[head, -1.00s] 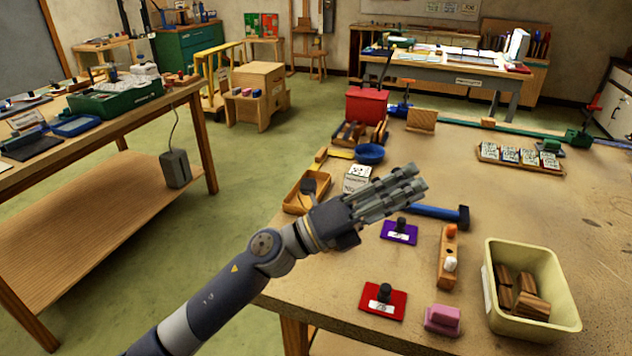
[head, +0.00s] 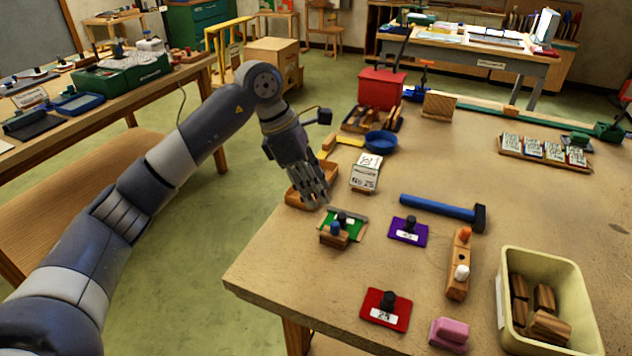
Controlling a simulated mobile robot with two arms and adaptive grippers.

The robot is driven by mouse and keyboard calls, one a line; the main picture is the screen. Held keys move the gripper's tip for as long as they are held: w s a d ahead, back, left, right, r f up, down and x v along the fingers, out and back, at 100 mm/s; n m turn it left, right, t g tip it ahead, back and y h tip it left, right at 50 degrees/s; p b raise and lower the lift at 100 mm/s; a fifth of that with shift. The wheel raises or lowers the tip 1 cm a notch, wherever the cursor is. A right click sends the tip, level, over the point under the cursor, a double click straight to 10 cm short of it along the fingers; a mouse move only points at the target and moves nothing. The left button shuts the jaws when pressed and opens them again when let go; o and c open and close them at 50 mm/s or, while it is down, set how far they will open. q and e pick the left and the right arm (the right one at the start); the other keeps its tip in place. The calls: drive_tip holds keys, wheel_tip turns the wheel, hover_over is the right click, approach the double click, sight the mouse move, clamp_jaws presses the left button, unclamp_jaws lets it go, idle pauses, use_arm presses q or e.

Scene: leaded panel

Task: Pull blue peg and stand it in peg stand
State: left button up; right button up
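The blue peg (head: 335,228) stands upright in a small wooden block (head: 334,240) at the near side of a green plate (head: 354,229), which has a dark knob. The likely peg stand (head: 459,284) is a narrow wooden block to the right, holding an orange peg (head: 465,234) and a white peg (head: 461,272). My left gripper (head: 318,199) points down, just above and behind the blue peg, apart from it. Its fingers look spread and empty. My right gripper is not in view.
A purple plate (head: 396,239) and a blue-handled hammer (head: 438,207) lie between. A red plate (head: 374,315), pink block (head: 449,333) and cream bin (head: 503,310) are nearer. A white box (head: 366,171) and wooden tray (head: 296,198) stand close to my gripper.

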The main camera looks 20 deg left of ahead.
sight(334, 223)
use_arm(q)
drive_tip(key=p+x, duration=0.2)
drive_tip(key=x, duration=0.8)
drive_tip(key=shift+s+d+f, duration=0.1)
drive_tip(key=shift+d+f, duration=0.05)
clamp_jaws()
